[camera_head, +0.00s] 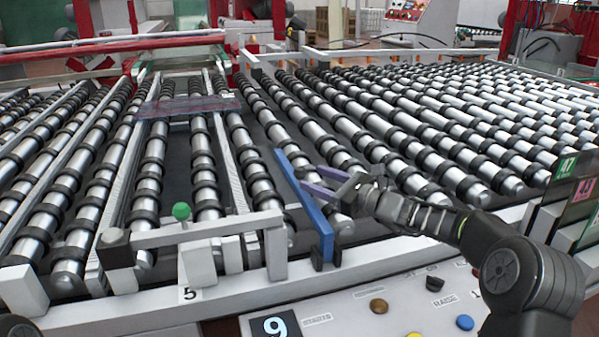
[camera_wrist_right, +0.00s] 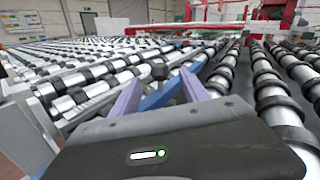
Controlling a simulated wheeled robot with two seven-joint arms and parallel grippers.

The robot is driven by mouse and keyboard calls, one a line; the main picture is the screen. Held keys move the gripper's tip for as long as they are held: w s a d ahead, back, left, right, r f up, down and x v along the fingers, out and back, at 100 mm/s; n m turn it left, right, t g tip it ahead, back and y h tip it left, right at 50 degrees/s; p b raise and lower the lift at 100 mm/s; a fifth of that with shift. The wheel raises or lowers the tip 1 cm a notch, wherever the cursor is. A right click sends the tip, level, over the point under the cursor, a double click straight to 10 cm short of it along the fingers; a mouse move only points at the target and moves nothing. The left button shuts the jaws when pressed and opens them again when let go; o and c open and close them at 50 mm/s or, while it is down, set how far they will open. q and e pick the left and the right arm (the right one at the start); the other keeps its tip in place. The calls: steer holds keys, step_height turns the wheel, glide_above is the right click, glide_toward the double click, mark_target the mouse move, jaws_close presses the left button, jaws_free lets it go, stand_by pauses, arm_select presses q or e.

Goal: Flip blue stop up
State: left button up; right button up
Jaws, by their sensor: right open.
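The blue stop (camera_head: 309,204) is a long, narrow blue bar. It runs along the rollers, with its near end at the front rail beside a small dark pivot block (camera_head: 327,257). My right gripper (camera_head: 312,181) has purple fingers and comes in from the right, with its fingertips close to the middle of the bar. In the right wrist view the two fingers (camera_wrist_right: 160,88) are apart, and the blue stop (camera_wrist_right: 165,94) shows between and beyond them. I cannot tell whether they touch it. My left gripper is not in view.
Rows of metal rollers with black rings (camera_head: 420,140) fill the table. A control panel with coloured buttons (camera_head: 378,306) lies along the near edge. Numbered signs (camera_head: 567,166) stand at the right.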

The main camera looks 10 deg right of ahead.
mark_target(300, 172)
steer(key=p+x, duration=0.1)
steer(key=x, duration=0.5)
steer(key=shift+c, duration=0.2)
jaws_close()
stand_by(1.1)
